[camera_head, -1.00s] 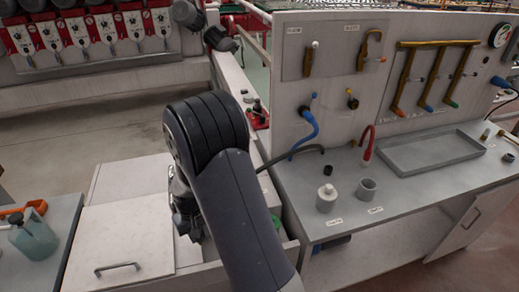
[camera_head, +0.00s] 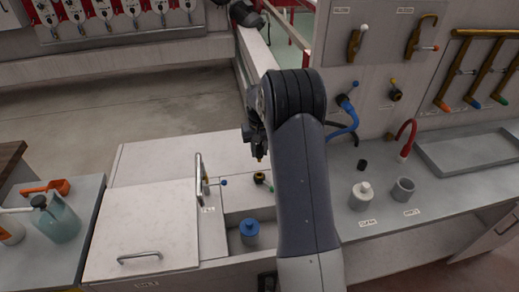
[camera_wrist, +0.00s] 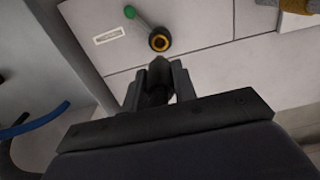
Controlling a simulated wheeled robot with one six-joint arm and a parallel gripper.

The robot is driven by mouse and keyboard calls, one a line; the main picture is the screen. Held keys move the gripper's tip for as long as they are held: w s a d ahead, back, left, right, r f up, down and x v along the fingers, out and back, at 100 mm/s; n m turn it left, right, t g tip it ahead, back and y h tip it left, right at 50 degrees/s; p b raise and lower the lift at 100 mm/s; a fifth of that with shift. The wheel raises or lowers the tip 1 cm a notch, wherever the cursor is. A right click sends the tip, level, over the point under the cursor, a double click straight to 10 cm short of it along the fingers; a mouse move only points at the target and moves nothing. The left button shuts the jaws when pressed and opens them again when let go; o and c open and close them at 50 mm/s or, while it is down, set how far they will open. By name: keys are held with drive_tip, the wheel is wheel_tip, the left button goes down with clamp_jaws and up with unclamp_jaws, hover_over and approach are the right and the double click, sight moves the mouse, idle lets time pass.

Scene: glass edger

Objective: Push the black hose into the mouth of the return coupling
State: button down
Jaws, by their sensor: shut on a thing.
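My gripper (camera_wrist: 158,88) is shut on the black hose (camera_wrist: 158,67), whose dark end shows between and just beyond the fingertips. The return coupling (camera_wrist: 159,41) is a dark mouth with a yellow ring on a pale panel, just beyond the hose end, with a green-tipped lever (camera_wrist: 143,25) beside it. The hose end looks lined up with the mouth but apart from it; the exact gap is hard to tell. In the head view the coupling (camera_head: 261,177) sits below my gripper (camera_head: 259,152), which my arm partly hides.
A blue-capped container (camera_head: 249,232) stands in the open compartment below the coupling. A lid with a handle (camera_head: 139,257) lies to the left. A blue hose (camera_head: 349,118) hangs from the panel.

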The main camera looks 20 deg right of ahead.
drive_tip(key=shift+r, duration=0.1)
idle(0.3)
drive_tip(key=shift+s+f, duration=0.1)
drive_tip(key=shift+f, duration=0.15)
drive_tip(key=shift+f+b, duration=2)
drive_tip(key=shift+f, duration=0.8)
drive_tip(key=shift+f+b, duration=1.25)
drive_tip(key=shift+f, duration=0.55)
drive_tip(key=c, duration=1.1)
unclamp_jaws()
drive_tip(key=shift+o, duration=0.2)
wheel_tip(320, 180, up, 11)
drive_tip(key=shift+f+b, duration=0.1)
drive_tip(key=shift+b, duration=0.45)
